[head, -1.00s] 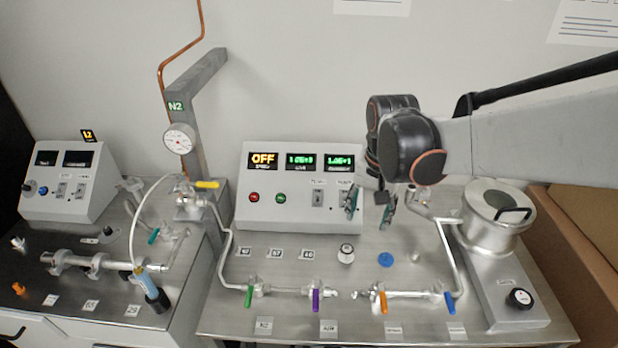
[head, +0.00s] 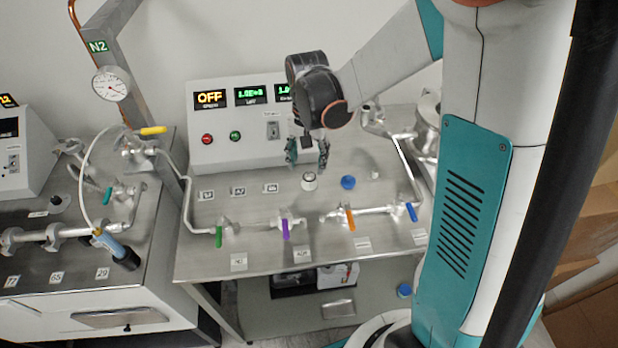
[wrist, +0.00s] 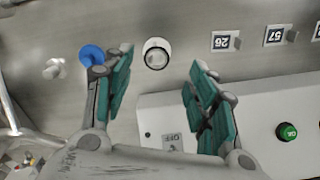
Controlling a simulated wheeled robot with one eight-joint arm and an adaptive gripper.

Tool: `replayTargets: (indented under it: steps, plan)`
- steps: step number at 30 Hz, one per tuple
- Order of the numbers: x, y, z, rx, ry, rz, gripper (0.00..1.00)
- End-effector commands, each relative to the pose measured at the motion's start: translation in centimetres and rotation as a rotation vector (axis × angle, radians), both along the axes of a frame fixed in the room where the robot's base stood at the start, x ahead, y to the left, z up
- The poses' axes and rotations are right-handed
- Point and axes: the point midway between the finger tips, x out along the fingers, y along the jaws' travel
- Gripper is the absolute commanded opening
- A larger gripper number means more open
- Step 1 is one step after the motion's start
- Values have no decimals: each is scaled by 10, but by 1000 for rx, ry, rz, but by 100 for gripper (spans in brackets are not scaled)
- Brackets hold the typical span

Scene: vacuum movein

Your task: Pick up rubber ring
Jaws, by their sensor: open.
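A small round white piece with a dark ring around it (head: 309,181) stands on the steel bench top; it is the likeliest rubber ring, but I cannot tell for sure. In the wrist view this dark-rimmed piece (wrist: 157,53) appears just beyond the fingertips, between their lines. My gripper (head: 307,158) is open and empty, its teal-padded fingers pointing down behind and above the piece, apart from it. The fingers also show in the wrist view (wrist: 162,66). A blue round piece (head: 348,182) lies to the right, and its edge is partly covered by a finger in the wrist view (wrist: 90,54).
The control box (head: 240,150) stands close behind my gripper. Pipework with green, purple, orange and blue valve handles (head: 285,228) runs along the bench front. A small pale peg (head: 375,174) stands right of the blue piece. Number tags (head: 238,190) lie to the left.

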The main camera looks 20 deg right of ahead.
Motion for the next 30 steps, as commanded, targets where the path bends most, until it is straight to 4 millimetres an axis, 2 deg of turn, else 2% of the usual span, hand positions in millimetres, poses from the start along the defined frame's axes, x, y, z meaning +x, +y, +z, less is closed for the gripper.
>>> replayTargets:
  steps: [5, 14, 30]
  plan:
    - [0, -1, -12, 0, 0, 0, 53]
    - [1, -4, -51, 0, 0, 0, 53]
    - [0, -4, -54, 0, 0, 0, 53]
